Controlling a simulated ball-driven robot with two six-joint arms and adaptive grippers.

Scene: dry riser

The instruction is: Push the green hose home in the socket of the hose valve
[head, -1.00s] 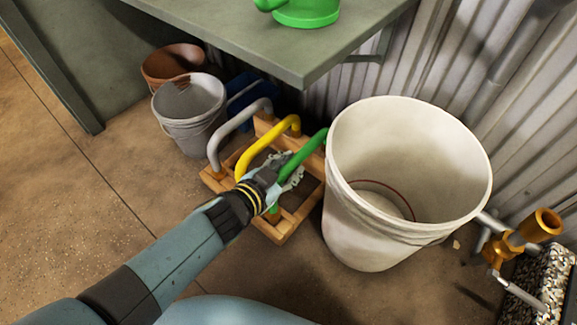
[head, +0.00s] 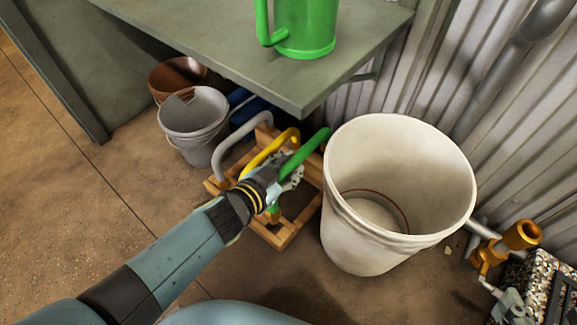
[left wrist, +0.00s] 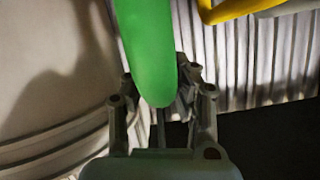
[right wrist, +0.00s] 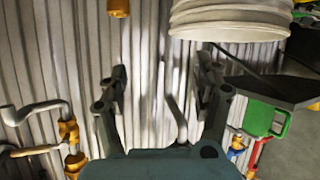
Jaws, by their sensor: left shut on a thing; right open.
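The green hose (head: 297,160) is a curved green tube among other hoses at the wooden rack (head: 276,236). My left gripper (head: 290,181) is shut on it. In the left wrist view the green hose (left wrist: 148,50) runs between the fingers (left wrist: 160,92). A brass fitting (head: 520,236) on a pipe by the wall at the right looks like the hose valve; its open round end faces up. My right gripper (right wrist: 162,70) is open and empty in the right wrist view, facing the corrugated wall.
A large cream bucket (head: 345,225) stands between the rack and the brass fitting. A yellow hose (head: 262,155) and a grey hose (head: 228,143) stand beside the green one. A grey-green bench (head: 330,75) with a green can (head: 305,30) overhangs the rack. Floor at left is clear.

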